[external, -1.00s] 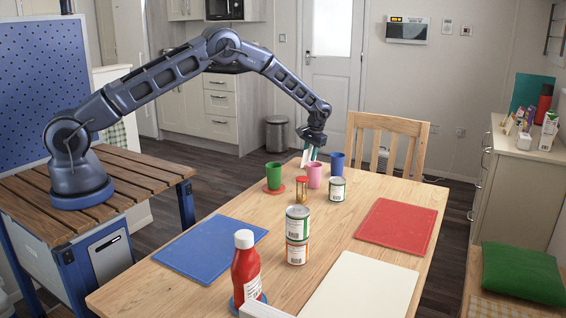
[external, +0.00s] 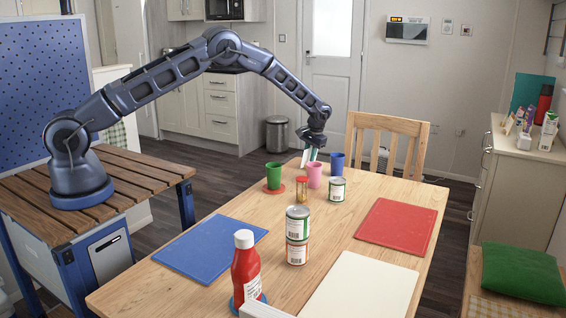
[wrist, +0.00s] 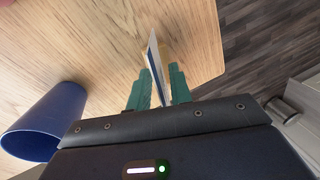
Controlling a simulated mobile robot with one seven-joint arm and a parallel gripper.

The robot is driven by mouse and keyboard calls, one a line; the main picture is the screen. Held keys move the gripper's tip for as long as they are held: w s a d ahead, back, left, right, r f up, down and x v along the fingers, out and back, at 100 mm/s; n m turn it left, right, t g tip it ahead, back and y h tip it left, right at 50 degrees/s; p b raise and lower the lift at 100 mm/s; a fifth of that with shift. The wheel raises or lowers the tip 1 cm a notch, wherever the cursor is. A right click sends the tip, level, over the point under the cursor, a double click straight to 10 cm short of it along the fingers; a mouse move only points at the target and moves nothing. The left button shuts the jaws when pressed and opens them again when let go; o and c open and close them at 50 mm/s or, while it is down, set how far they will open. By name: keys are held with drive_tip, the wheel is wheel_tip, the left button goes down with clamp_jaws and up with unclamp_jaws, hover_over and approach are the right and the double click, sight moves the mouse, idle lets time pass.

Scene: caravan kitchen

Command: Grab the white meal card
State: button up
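The white meal card (wrist: 155,68), with a blue band on it, stands nearly edge-on between the teal fingers of my gripper (wrist: 159,80) in the wrist view. Part of the card reaches beyond the fingertips. I cannot tell whether both fingers touch it. A tan piece (wrist: 166,53) shows just behind the card. In the external view my gripper (external: 311,152) points down at the far end of the wooden table (external: 330,232), and the white card (external: 304,157) shows beside its fingers.
A blue cup (external: 337,161) stands just right of my gripper, also large in the wrist view (wrist: 42,122). A pink cup (external: 314,175) and a green cup (external: 273,176) stand in front. Cans (external: 297,235), a red bottle (external: 245,272) and a wooden chair (external: 389,140) are farther off.

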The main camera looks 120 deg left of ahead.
clamp_jaws()
drive_tip(key=shift+r, duration=0.1)
